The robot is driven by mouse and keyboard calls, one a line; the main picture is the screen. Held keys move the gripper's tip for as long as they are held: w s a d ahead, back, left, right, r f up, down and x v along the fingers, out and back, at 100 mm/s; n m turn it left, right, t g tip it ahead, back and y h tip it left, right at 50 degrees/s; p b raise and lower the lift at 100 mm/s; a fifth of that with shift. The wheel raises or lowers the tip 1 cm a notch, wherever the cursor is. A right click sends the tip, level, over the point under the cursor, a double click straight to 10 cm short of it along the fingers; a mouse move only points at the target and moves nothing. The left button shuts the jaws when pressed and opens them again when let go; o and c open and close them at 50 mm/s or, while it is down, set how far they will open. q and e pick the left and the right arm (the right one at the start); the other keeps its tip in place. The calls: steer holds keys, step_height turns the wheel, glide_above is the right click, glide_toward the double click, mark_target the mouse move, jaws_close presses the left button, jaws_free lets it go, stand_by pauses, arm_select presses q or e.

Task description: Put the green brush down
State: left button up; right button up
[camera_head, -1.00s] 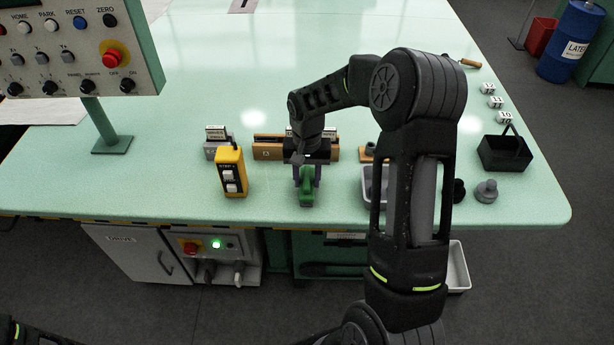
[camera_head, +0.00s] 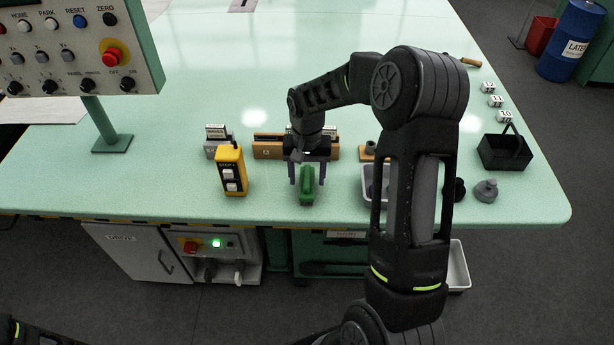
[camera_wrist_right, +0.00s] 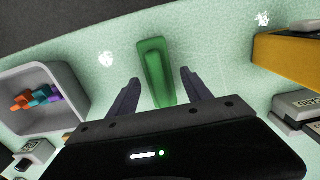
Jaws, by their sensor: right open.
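The green brush (camera_head: 306,187) lies on the pale green table (camera_head: 275,205) near its front edge. It also shows in the right wrist view (camera_wrist_right: 155,72), resting on the table surface between my fingers. My right gripper (camera_head: 307,182) is open, with one finger on each side of the brush and a visible gap on both sides. The same gripper shows in the wrist view (camera_wrist_right: 158,85). The underside of the brush is hidden. My left gripper is not in view.
A yellow pendant box (camera_head: 231,172) stands just left of the brush. A wooden block (camera_head: 268,147) is behind it. A pale tray (camera_wrist_right: 45,97) with several coloured pieces is on the other side. A black basket (camera_head: 505,150) stands farther right.

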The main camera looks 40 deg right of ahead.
mark_target(307, 175)
step_height(307, 175, up, 12)
steer(key=b, duration=0.1)
steer(key=shift+f, duration=0.2)
stand_by(0.8)
